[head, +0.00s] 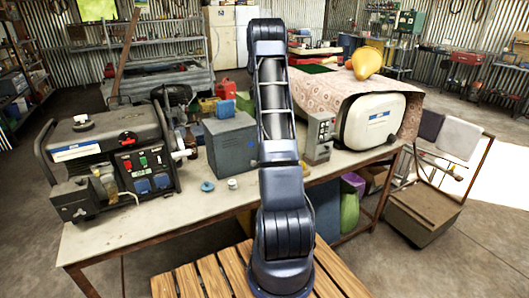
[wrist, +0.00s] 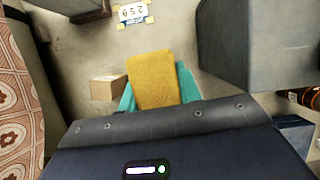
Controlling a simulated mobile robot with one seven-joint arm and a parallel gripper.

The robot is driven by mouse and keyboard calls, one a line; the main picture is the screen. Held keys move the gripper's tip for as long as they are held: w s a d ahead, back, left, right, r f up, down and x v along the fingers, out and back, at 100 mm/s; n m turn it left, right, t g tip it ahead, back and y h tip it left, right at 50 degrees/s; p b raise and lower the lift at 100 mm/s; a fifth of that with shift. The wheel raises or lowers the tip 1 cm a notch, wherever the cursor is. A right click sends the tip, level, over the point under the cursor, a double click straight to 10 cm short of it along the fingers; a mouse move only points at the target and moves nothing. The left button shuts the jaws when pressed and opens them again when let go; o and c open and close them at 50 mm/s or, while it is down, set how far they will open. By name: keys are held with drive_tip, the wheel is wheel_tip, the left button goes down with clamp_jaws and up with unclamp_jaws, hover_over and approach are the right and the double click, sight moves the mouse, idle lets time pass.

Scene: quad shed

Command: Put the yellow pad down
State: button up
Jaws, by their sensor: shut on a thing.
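The yellow pad (wrist: 154,82) is a flat, rough-faced block in the middle of the wrist view. My gripper (wrist: 157,88) is shut on it, with teal fingers showing along its left and right sides. The pad's near end is hidden behind the dark gripper body. Pale bench surface shows around the pad; I cannot tell whether the pad touches it or hangs above it. In the head view my arm hides the gripper and the pad.
The workbench (head: 180,228) carries a generator (head: 110,160), a grey box (head: 231,145), a small control box (head: 319,135) and a white case (head: 370,122) beside a patterned cloth. In the wrist view a small cardboard box (wrist: 107,89) sits left of the pad, and a label (wrist: 133,12) lies beyond it.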

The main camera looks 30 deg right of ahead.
drive_tip(key=shift+d+f, duration=0.3)
drive_tip(key=shift+f, duration=0.15)
drive_tip(key=shift+m, duration=0.3)
wheel_tip(320, 180, down, 20)
drive_tip(key=shift+f, duration=0.1)
drive_tip(key=shift+f, duration=0.1)
drive_tip(key=o, duration=0.9)
drive_tip(key=v, duration=1.2)
drive_tip(key=shift+d, duration=0.15)
drive_tip(key=shift+r, duration=0.25)
